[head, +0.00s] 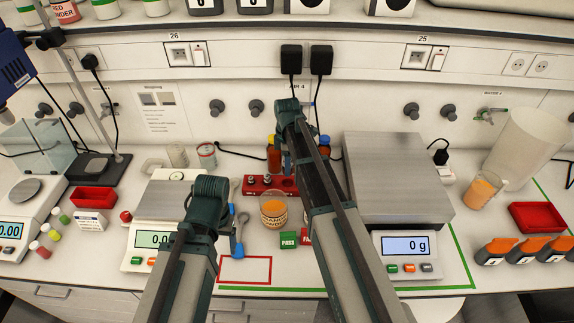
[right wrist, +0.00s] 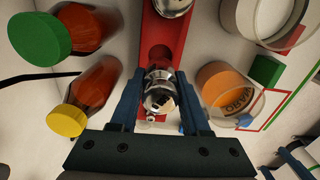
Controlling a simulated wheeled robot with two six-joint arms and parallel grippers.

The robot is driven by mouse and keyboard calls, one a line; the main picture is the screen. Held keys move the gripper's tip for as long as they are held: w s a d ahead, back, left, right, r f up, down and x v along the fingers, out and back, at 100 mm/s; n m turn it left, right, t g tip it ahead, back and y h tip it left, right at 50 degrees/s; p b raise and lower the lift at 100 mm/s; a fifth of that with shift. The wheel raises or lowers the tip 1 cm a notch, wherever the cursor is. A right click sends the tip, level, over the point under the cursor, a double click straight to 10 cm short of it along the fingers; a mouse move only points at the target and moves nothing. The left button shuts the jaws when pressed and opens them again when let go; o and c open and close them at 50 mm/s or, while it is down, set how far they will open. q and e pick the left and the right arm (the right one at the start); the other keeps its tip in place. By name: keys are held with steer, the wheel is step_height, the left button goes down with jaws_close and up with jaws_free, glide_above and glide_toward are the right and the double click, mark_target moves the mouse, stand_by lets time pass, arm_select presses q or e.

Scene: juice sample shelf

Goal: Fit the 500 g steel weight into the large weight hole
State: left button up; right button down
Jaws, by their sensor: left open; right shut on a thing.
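The red weight block (head: 291,185) lies on the bench behind the beaker; in the right wrist view the red block (right wrist: 153,28) runs up the picture. My right gripper (right wrist: 158,80) is shut on a shiny steel weight (right wrist: 160,100), over the block. An empty round hole (right wrist: 158,53) shows just beyond the held weight. I cannot tell whether the held weight's base is in a hole. Another steel weight (right wrist: 172,5) stands farther along the block. In the head view my right gripper (head: 287,165) is partly hidden by its arm. My left gripper (head: 207,190) is open over the left scale.
An orange-filled beaker (head: 273,210) stands in front of the block. Bottles with a green cap (right wrist: 38,38) and yellow cap (right wrist: 66,120) stand close beside it. Scales (head: 155,215) and (head: 385,180) flank the area. A red-outlined patch (head: 245,270) at the front is clear.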

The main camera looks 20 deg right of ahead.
arm_select(q)
steer(key=shift+f, duration=0.15)
arm_select(e)
steer(key=shift+f, duration=0.2)
arm_select(q)
steer(key=shift+f+b, duration=2.05)
steer(key=shift+b, duration=0.1)
arm_select(e)
steer(key=shift+f, duration=2.05)
arm_select(q)
steer(key=shift+f+b, duration=0.85)
arm_select(e)
steer(key=shift+f, duration=0.8)
arm_select(q)
steer(key=shift+r+p, duration=0.75)
arm_select(e)
steer(key=shift+r, duration=0.75)
arm_select(q)
steer(key=shift+f+b, duration=0.75)
arm_select(e)
steer(key=shift+f, duration=0.75)
arm_select(q)
steer(key=shift+r+p, duration=0.75)
arm_select(e)
steer(key=shift+r, duration=0.75)
arm_select(q)
steer(key=shift+f+b, duration=0.9)
arm_select(e)
steer(key=shift+f, duration=0.95)
